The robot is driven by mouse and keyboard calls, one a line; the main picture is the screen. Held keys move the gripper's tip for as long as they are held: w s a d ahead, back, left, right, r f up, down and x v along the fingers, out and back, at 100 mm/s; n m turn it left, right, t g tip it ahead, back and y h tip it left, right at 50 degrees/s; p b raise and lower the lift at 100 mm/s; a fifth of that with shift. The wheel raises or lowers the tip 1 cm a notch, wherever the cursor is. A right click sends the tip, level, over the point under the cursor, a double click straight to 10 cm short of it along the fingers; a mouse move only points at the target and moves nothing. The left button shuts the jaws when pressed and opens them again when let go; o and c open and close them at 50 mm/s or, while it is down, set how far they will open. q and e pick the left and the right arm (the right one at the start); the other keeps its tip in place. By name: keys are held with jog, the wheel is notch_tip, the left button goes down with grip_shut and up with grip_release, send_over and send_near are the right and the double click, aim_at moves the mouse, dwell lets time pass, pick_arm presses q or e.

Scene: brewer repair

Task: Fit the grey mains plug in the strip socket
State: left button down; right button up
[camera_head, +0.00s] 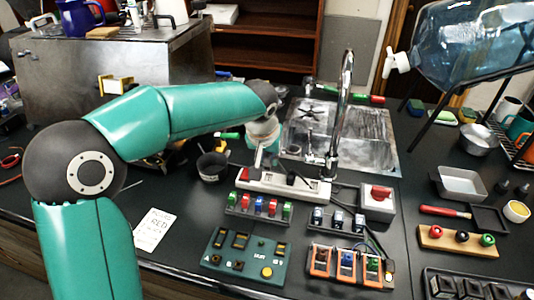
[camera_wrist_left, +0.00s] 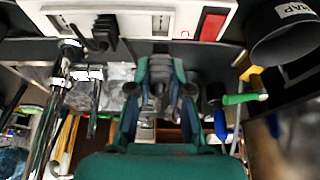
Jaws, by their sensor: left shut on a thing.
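The white strip socket (camera_head: 316,190) lies on the black worktop in front of the sink. In the left wrist view the strip (camera_wrist_left: 185,8) runs across the top, with a red switch (camera_wrist_left: 212,22), a black plug (camera_wrist_left: 103,31) seated in it and a bare outlet (camera_wrist_left: 160,23) between them. My left gripper (camera_head: 262,160) points down over the left part of the strip. In the left wrist view its fingers (camera_wrist_left: 160,72) are shut on a small grey piece, apparently the grey mains plug, mostly hidden between them. I cannot tell whether it touches the strip. My right gripper is not in view.
A dark cup (camera_head: 212,168) stands left of the strip. Switch panels (camera_head: 243,252) lie in front, and a red-topped box (camera_head: 377,203) is at the right. The tall tap (camera_head: 343,110) and sink (camera_head: 375,135) are behind. A paper note (camera_head: 154,229) lies at the left.

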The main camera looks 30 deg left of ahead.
pick_arm(q)
notch_tip(320, 180, down, 3)
jog(key=shift+s+b, duration=0.1)
jog(key=shift+b, duration=0.75)
jog(key=shift+r, duration=0.1)
jog(key=shift+f+b, duration=0.75)
jog(key=shift+b, duration=0.3)
dwell(1.7)
jog(key=c, duration=1)
grip_release()
jog(key=v, duration=1.2)
